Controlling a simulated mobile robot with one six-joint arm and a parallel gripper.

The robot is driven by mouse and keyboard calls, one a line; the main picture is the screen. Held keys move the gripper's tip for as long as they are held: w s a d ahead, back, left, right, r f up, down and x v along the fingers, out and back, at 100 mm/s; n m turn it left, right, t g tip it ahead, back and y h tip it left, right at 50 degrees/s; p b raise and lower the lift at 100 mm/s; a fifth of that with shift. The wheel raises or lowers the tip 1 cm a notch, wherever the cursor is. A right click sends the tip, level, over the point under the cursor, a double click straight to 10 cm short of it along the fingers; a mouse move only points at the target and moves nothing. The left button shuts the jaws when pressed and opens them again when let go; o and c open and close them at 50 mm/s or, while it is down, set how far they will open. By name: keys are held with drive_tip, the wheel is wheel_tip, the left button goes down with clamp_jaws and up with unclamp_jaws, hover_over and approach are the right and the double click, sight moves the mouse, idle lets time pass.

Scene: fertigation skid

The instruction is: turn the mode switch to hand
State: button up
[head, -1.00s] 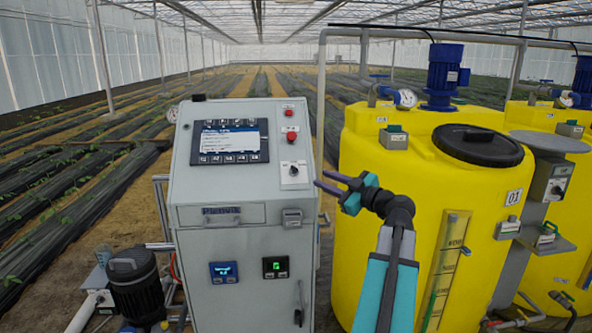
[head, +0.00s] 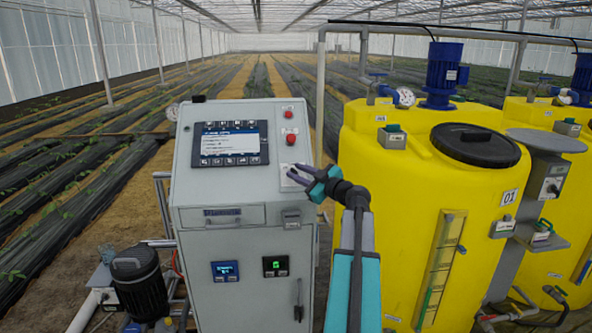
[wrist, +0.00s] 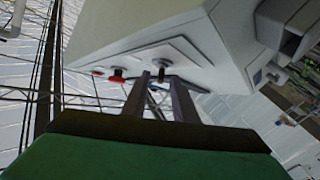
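The mode switch (wrist: 161,67) is a dark knob on a pale plate on the sloping face of the grey control cabinet (head: 240,187). My gripper (wrist: 160,77) has its two dark fingers apart, with the tips at the switch, one on each side of it in the wrist view. I cannot tell whether they touch it. In the head view my gripper (head: 289,173) reaches in from the right and hides most of the switch, so its position cannot be read.
A red button (head: 290,141) sits above the switch, with a display (head: 229,144) to its left. A small box (head: 291,218) is on the cabinet front below. Yellow tanks (head: 400,210) stand close to the right of my arm.

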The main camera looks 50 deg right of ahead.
drive_tip(key=shift+w, duration=0.25)
clamp_jaws()
drive_tip(key=shift+a, duration=0.35)
drive_tip(key=shift+d, duration=0.3)
